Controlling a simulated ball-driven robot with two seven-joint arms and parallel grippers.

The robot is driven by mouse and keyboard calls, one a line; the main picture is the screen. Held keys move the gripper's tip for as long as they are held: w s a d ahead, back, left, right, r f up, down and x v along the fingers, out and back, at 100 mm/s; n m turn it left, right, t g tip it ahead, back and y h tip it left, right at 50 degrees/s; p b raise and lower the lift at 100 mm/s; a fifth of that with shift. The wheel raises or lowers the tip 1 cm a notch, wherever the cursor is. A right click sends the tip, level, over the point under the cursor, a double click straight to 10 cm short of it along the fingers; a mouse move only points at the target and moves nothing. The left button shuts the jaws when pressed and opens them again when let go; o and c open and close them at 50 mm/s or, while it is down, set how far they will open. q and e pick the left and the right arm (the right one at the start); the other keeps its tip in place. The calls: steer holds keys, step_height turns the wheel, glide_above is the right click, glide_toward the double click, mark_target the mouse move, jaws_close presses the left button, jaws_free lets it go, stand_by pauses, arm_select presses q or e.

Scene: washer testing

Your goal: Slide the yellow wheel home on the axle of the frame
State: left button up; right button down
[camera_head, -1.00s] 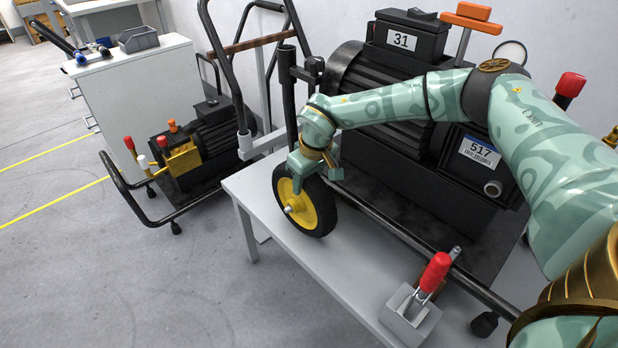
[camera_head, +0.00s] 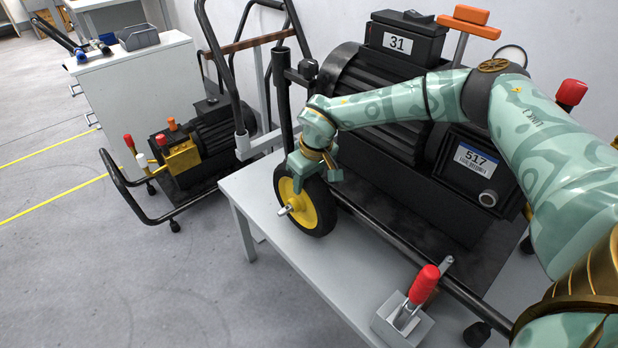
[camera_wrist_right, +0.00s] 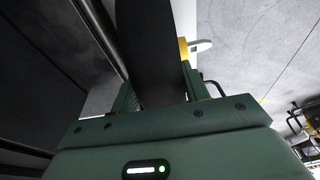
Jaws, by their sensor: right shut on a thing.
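The yellow wheel (camera_head: 324,211), a yellow hub with a black tyre, stands upright at the table's left end, beside the frame's black tube (camera_head: 372,222). A silver axle end (camera_head: 285,210) sticks out of the hub's near face. My right gripper (camera_head: 313,178) is shut on the wheel's tyre from above. In the right wrist view, the black tyre (camera_wrist_right: 148,45) sits between the fingers of my right gripper (camera_wrist_right: 160,95), with the yellow hub (camera_wrist_right: 183,48) and axle end (camera_wrist_right: 201,46) at its right. The wheel hides the rest of the axle. My left gripper is out of view.
A red-handled clamp on a grey block (camera_head: 403,322) stands at the table's front. The black machine (camera_head: 400,150) fills the back right. A smaller machine on a cart (camera_head: 190,150) and a white cabinet (camera_head: 140,90) stand left.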

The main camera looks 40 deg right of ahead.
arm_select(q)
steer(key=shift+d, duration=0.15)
arm_select(e)
steer(key=c, duration=0.7)
jaws_free()
steer(key=shift+r, duration=0.1)
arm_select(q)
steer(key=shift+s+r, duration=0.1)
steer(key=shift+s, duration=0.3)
arm_select(e)
steer(key=shift+o, duration=0.3)
steer(key=shift+r, duration=0.1)
steer(key=p+v, duration=0.5)
steer(key=v, duration=0.5)
steer(key=shift+r+p, duration=0.2)
steer(key=shift+p, duration=0.2)
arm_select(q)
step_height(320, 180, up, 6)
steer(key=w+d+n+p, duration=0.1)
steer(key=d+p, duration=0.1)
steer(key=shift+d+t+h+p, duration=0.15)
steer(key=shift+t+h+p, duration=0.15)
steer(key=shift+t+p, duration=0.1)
arm_select(e)
steer(key=v, duration=0.5)
steer(key=shift+s+r, duration=0.1)
steer(key=shift+r, duration=0.15)
steer(key=shift+f, duration=0.1)
